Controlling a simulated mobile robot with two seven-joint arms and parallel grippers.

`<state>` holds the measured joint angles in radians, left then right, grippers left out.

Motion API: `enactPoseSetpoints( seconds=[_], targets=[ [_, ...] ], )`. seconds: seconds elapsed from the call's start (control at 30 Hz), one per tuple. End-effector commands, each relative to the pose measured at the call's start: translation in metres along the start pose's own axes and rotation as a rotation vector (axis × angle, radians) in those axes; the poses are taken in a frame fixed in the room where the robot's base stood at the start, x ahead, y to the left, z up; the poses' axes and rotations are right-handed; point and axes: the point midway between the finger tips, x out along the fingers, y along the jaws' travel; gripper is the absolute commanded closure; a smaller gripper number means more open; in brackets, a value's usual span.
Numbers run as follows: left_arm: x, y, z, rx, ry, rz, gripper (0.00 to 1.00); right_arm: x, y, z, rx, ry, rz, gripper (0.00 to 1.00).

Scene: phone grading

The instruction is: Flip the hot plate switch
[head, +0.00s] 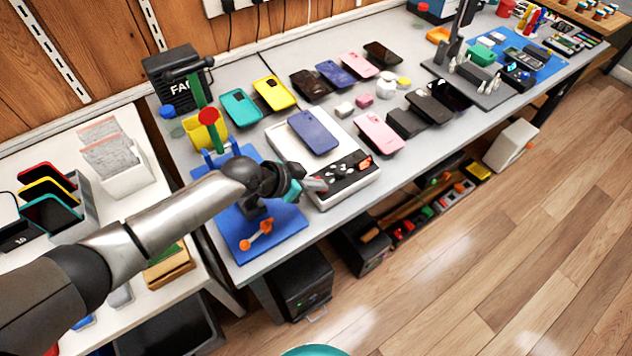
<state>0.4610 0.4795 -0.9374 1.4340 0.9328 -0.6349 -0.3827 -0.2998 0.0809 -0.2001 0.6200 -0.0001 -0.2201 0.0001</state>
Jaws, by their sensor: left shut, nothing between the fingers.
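The hot plate (281,139) is a white box on the grey bench with a dark sloped control panel (347,171) at its front. The panel carries a lit red display (365,163) and small light-coloured controls. I cannot make out which one is the switch. A blue phone (313,132) lies on the hot plate's top. My left gripper (318,185) is shut and empty, with its tips at the panel's left end. I cannot tell if they touch it, and they hide that corner. My right gripper is out of view.
A blue mat (287,222) with an orange-handled tool (258,235) lies beside and under my left arm. A pink phone (379,134) lies close right of the hot plate. Several other phones lie behind it. The bench's front edge is just before the panel.

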Motion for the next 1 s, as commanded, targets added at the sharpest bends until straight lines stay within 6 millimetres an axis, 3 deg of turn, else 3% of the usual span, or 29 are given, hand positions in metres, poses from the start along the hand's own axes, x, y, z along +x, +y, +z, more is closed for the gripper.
enactPoseSetpoints(
  seconds=[0.4, 0.73, 1.0],
  targets=[
    [-0.002, -0.015, 0.001, 0.000, -0.007, -0.001, 1.00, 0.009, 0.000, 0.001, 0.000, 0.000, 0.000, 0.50],
    [-0.003, -0.015, -0.002, 0.000, -0.004, 0.000, 1.00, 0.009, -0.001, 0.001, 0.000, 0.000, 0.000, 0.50],
    [-0.014, -0.013, -0.015, -0.002, -0.003, 0.000, 1.00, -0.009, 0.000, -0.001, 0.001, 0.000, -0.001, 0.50]
  ],
)
